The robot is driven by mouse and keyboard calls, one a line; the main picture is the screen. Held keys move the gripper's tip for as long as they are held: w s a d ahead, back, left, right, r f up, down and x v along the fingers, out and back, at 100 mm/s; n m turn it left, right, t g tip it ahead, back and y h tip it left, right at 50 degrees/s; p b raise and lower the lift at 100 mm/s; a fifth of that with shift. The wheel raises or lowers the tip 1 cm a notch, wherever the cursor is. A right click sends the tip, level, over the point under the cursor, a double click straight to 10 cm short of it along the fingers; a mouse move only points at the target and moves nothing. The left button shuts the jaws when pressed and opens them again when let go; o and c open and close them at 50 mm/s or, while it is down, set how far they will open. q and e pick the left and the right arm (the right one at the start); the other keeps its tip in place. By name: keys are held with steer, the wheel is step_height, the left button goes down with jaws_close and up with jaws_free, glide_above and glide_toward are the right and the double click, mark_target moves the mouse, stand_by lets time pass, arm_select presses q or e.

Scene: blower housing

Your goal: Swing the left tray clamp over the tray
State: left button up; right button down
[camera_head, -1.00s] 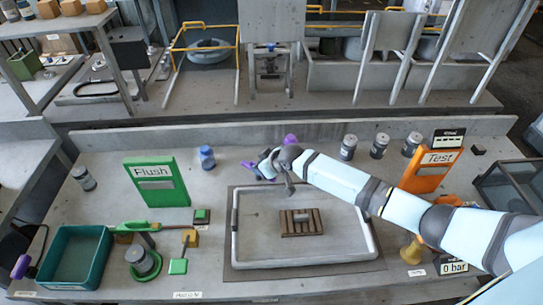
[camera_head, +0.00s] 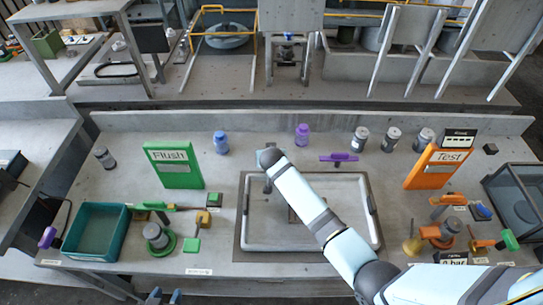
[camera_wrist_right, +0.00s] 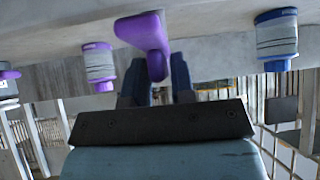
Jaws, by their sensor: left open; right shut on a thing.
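The tray (camera_head: 312,246) is a shallow grey tray with a pale rim at the middle of the bench. In the right wrist view, a purple clamp handle (camera_wrist_right: 150,40) stands between the dark blue fingers of my right gripper (camera_wrist_right: 158,72), which is shut on it. In the head view this left tray clamp is hidden behind my right wrist at the tray's back left. Another purple clamp handle (camera_head: 338,157) lies free behind the tray's back right. My left gripper (camera_head: 163,297) is open and empty at the bottom edge, far from the tray.
My right arm crosses over the tray and hides most of the slatted block in it. A blue bottle (camera_head: 221,142) and a purple bottle (camera_head: 302,134) stand behind the tray. The green Flush panel (camera_head: 175,169) stands left, the orange Test panel (camera_head: 432,172) right.

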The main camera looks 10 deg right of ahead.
steer(key=shift+m, duration=0.3)
steer(key=shift+h, duration=0.3)
steer(key=c, duration=1.1)
jaws_free()
steer(key=shift+c, duration=0.2)
